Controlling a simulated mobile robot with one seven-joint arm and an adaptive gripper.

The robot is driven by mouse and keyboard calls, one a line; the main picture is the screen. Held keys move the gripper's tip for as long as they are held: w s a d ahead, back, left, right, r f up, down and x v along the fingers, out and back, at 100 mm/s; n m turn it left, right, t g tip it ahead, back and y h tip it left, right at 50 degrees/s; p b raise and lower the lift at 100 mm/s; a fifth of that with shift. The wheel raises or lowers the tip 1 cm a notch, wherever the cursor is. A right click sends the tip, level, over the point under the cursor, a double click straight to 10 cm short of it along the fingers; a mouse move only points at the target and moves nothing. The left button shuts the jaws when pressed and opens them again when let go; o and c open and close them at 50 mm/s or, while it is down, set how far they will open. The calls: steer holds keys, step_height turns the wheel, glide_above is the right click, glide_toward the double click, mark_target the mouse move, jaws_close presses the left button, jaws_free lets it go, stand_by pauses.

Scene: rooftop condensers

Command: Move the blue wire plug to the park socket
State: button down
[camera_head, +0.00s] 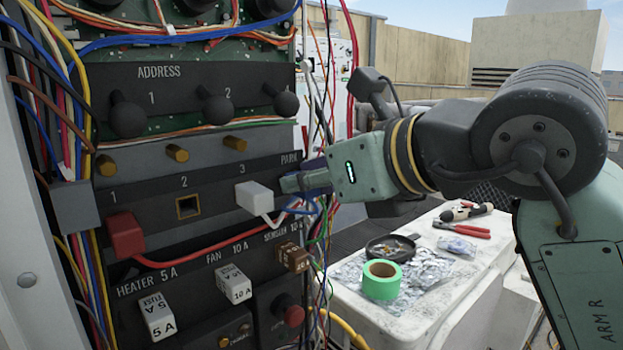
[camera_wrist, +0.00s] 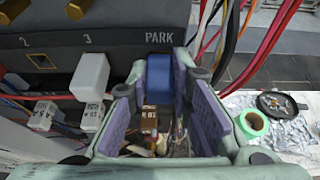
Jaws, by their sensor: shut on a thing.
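The blue plug (camera_wrist: 159,78) shows in the wrist view between the purple-padded fingers of my gripper (camera_wrist: 160,88). It is right at the panel under the PARK label, and the park socket is hidden behind it. Whether it is fully seated I cannot tell. In the head view my gripper (camera_head: 312,180) reaches in from the right at the park position and mostly hides the plug. A white plug (camera_head: 257,201) is in position 3, also seen in the wrist view (camera_wrist: 90,76). A red plug (camera_head: 126,236) is in position 1. Socket 2 (camera_head: 188,207) is empty.
Loose coloured wires (camera_head: 322,240) hang right beside my gripper. Black address knobs (camera_head: 217,109) and brass pegs (camera_head: 177,153) stick out above; labelled fuses (camera_head: 234,284) sit below. A white cooler-like box (camera_head: 440,290) at the right bears green tape (camera_head: 381,280), a dish and pliers.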

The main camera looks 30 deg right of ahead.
steer(key=shift+w, duration=0.1)
steer(key=c, duration=1.4)
jaws_free()
steer(key=shift+o, duration=0.2)
steer(key=v, duration=1.2)
steer(key=shift+f, duration=0.1)
